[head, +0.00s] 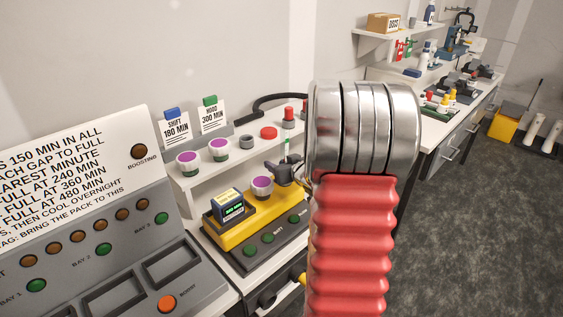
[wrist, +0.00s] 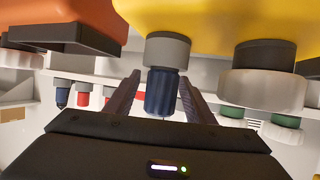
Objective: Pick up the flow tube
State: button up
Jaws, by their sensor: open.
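No part is clearly labelled as the flow tube, so I cannot say for sure which one it is. In the wrist view a dark blue ribbed piece (wrist: 162,92) with a grey collar (wrist: 167,50) sits against a yellow body. My gripper (wrist: 160,101) is open, with one dark finger on each side of the ribbed piece; contact cannot be told. In the head view a dark shape that appears to be my gripper (head: 285,173) is at the right end of the yellow block (head: 240,215), partly behind my red arm.
A white-topped cup with purple (head: 262,186) and a small meter (head: 227,205) stand on the yellow block. Behind is a shelf (head: 200,182) with similar cups and a red button (head: 268,132). A grey control panel (head: 110,270) is at left. Another bench stands at far right.

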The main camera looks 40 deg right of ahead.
jog(key=shift+c, duration=0.7)
grip_shut()
